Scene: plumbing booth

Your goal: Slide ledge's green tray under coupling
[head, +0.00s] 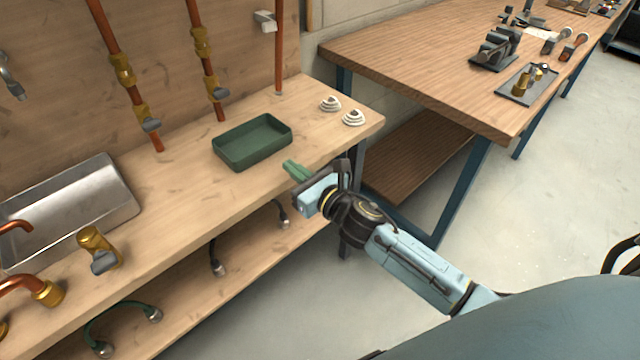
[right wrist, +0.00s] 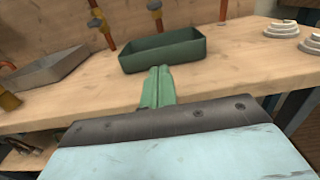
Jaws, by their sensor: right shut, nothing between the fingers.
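The green tray (head: 252,142) is an empty, shallow rectangular tray on the wooden ledge (head: 190,195), towards its right end. It also shows in the right wrist view (right wrist: 163,54). Two copper pipes with brass couplings (head: 141,111) (head: 213,92) come down the back panel to the left of the tray. My right gripper (head: 290,166) has green fingers, closed together and empty, just in front of the tray's near right side. In the right wrist view its fingers (right wrist: 158,82) point at the tray's front wall, apart from it. My left gripper is not in view.
Two white ringed pieces (head: 330,103) (head: 353,117) lie at the ledge's right end. A metal basin (head: 75,210) and a brass valve (head: 97,248) sit to the left. The ledge between basin and tray is clear. A workbench (head: 420,60) stands behind on the right.

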